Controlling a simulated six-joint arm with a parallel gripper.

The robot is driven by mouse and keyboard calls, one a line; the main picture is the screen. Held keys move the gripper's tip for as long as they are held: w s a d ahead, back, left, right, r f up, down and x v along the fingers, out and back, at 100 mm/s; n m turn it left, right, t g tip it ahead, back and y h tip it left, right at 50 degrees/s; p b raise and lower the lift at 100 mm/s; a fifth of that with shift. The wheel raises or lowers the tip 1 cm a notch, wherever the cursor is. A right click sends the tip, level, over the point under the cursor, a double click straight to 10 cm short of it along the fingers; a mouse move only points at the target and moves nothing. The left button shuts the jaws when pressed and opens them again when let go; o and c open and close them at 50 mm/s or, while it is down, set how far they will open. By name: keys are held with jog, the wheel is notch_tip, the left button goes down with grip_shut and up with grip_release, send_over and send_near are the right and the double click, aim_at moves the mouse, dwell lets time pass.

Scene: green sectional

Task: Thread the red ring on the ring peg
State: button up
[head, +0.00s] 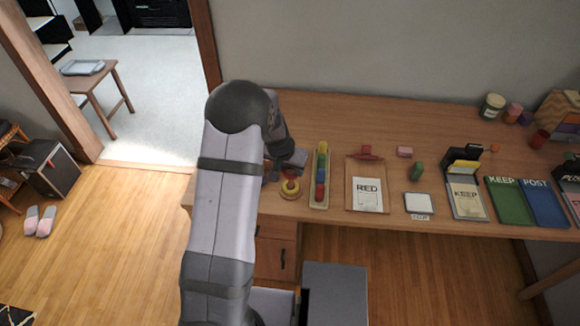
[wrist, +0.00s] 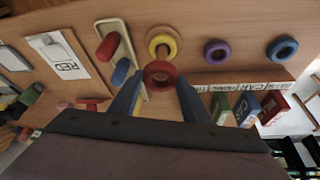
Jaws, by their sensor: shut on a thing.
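My gripper (wrist: 160,84) is shut on the red ring (wrist: 161,68), which sits between its two blue fingers in the wrist view. Just beyond the red ring is a yellow ring (wrist: 153,38), around what looks like the ring peg (wrist: 162,49). The red ring partly overlaps the yellow one in this view, so I cannot tell the height gap or whether it touches the peg. In the head view the red ring (head: 290,173) shows small above the yellow ring (head: 289,195), beside my arm.
A purple ring (wrist: 216,50) and a blue ring (wrist: 282,48) lie on the desk. A pale narrow tray (head: 313,200) with several coloured pieces stands close by on the right. A clipboard marked RED (head: 353,200) lies beyond it.

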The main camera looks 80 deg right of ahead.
jog(key=shift+f+b, duration=3.05)
jog(key=shift+f, duration=0.2)
jog(key=o, duration=1.1)
jog(key=shift+r, duration=0.1)
jog(key=shift+b+v, duration=0.6)
jog(key=shift+v, duration=2.95)
